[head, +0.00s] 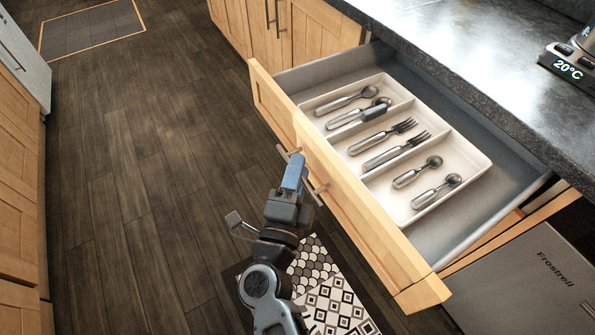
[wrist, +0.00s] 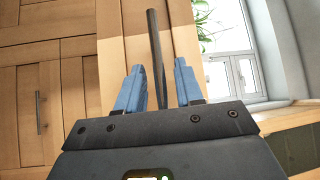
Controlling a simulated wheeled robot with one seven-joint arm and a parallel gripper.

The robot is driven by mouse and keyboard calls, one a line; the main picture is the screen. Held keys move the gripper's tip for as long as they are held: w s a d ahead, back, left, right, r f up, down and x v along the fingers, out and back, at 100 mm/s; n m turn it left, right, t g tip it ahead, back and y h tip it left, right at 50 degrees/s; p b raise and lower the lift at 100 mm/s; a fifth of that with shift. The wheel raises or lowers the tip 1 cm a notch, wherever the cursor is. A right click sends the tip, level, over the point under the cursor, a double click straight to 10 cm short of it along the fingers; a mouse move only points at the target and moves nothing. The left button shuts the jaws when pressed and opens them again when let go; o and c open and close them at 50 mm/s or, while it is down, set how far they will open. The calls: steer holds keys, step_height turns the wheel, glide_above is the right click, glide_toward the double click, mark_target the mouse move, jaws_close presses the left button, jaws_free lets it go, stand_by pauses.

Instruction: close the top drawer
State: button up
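The top drawer (head: 365,222) is pulled far out from under the dark counter in the head view, its wooden front facing left. Its bar handle (head: 316,191) sits on that front. My gripper (head: 295,164) is at the handle, with its blue fingers against the view of the drawer front. In the wrist view my gripper (wrist: 159,70) has its two blue fingers apart, with the dark handle bar (wrist: 153,35) running between them. Gaps show on both sides of the bar. Whether a finger touches the drawer front cannot be told.
A white cutlery tray (head: 480,160) with spoons and forks lies in the drawer. The counter (head: 460,60) is above it, and a grey Frostrell appliance (head: 530,285) is at lower right. A patterned mat (head: 335,305) lies on the floor. The wooden floor (head: 140,180) at left is clear.

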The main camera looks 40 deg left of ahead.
steer(key=shift+c, duration=0.3)
jaws_close()
